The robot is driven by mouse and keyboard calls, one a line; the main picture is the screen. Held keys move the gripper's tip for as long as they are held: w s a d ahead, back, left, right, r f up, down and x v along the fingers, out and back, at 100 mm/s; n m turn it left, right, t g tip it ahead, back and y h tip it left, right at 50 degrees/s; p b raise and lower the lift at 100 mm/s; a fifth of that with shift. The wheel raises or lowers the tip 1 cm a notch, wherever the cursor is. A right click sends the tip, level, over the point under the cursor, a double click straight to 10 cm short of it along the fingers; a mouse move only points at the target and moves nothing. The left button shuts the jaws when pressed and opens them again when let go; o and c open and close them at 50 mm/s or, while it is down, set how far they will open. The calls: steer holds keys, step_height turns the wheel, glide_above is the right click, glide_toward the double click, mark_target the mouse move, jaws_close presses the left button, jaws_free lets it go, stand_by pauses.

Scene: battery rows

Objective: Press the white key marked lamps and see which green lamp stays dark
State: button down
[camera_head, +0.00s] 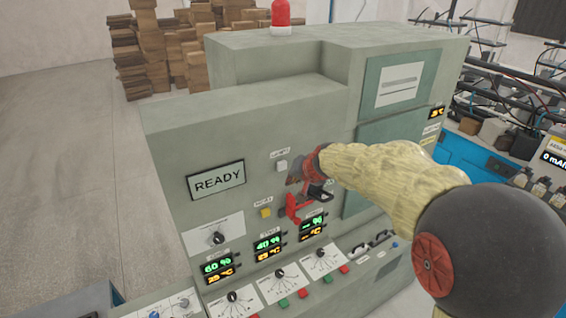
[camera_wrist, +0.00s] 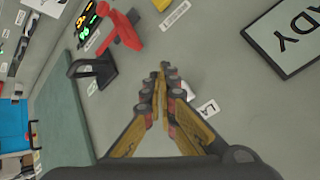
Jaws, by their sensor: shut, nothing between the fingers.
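The white key (camera_head: 282,166) is on the upright front of the grey-green cabinet, under a small label (camera_head: 280,153) too small to read here. In the wrist view, the white key (camera_wrist: 187,91) is partly hidden behind my fingers, beside a label (camera_wrist: 208,107) of which "LA" shows. My gripper (camera_head: 292,180) is shut and empty, its tips just right of and below the key in the head view. In the wrist view my gripper (camera_wrist: 163,72) points at the bare panel beside the key; I cannot tell whether it touches. I cannot make out a row of green lamps.
A red lever (camera_head: 297,207) and a black handle (camera_wrist: 93,68) stick out close to my gripper. A READY display (camera_head: 216,180) is left of the key, a yellow key (camera_head: 265,212) below. Green and orange number displays (camera_head: 268,243) and dials sit lower. A red beacon (camera_head: 281,14) tops the cabinet.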

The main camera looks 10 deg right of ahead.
steer(key=shift+w+a, duration=0.25)
steer(key=shift+w, duration=0.45)
steer(key=shift+w+a, duration=0.25)
steer(key=shift+w, duration=0.4)
steer(key=shift+w+p, duration=0.15)
steer(key=shift+p, duration=0.15)
steer(key=shift+w+a, duration=0.1)
steer(key=shift+w, duration=0.2)
steer(key=shift+w+a, duration=0.15)
steer(key=shift+w, duration=0.2)
stand_by(1.0)
steer(key=shift+s, duration=0.1)
steer(key=shift+s+d+b, duration=0.3)
steer(key=shift+s+b, duration=0.3)
steer(key=shift+s, duration=0.1)
steer(key=shift+s+d+b, duration=0.25)
steer(key=shift+s+b, duration=0.3)
steer(key=shift+s, duration=0.25)
steer(key=shift+s+d+b, duration=0.25)
steer(key=shift+s+b, duration=0.35)
steer(key=shift+s, duration=0.2)
steer(key=shift+s+d+b, duration=0.25)
steer(key=shift+s+b, duration=0.3)
steer(key=shift+s, duration=0.25)
